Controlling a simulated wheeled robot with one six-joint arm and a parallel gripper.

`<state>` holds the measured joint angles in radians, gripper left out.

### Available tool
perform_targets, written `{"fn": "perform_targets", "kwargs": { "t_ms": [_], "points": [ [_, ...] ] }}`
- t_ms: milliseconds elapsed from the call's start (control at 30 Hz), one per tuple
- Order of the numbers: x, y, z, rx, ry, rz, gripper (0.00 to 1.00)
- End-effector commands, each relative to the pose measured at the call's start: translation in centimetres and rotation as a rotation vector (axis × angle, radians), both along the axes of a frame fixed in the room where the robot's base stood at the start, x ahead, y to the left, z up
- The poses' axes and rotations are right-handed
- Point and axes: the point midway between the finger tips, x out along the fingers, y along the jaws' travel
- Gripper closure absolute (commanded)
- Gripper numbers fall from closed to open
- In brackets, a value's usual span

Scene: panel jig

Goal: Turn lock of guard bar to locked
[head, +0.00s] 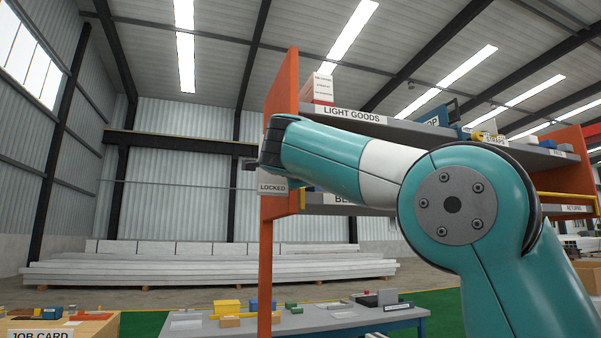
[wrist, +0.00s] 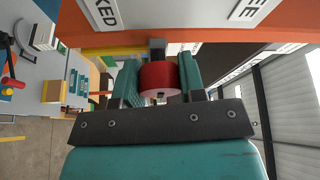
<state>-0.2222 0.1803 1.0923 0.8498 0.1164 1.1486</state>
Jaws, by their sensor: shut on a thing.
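My gripper (wrist: 160,63) is shut on a red cylindrical knob (wrist: 158,80) in the wrist view, with a teal finger on either side of it. The knob is in front of the orange shelf upright (wrist: 185,35). A white label ending in "KED" (wrist: 103,11) is at upper left of the knob, and another ending in "EE" (wrist: 252,8) is at upper right. In the head view the LOCKED label (head: 272,188) hangs below my wrist, and my arm hides the knob. Yellow guard bar (head: 330,199) shows along the shelf front, partly behind my arm.
The shelf unit carries a LIGHT GOODS board (head: 351,114) and boxes (head: 318,88). A grey workbench (head: 340,320) with small parts stands below, and a wooden JOB CARD table (head: 90,327) is at lower left. Stacked pale beams (head: 200,268) lie behind.

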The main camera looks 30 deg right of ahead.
Motion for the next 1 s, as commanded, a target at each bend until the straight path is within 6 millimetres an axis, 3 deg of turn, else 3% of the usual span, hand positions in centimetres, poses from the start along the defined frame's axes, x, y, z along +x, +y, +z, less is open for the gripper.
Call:
{"fn": "perform_targets", "kwargs": {
  "t_ms": [367,400,500,833,1000],
  "points": [
    [-0.1,-0.1,-0.1,0.008,-0.001,-0.003,1.00],
    [-0.1,-0.1,-0.1,0.008,-0.001,-0.003,0.60],
    [-0.1,-0.1,-0.1,0.008,-0.001,-0.003,0.37],
    [-0.2,0.2,-0.1,0.006,-0.002,0.000,0.37],
    [-2.0,1.5,-0.5,0.007,-0.005,0.004,0.37]
  ]
}}
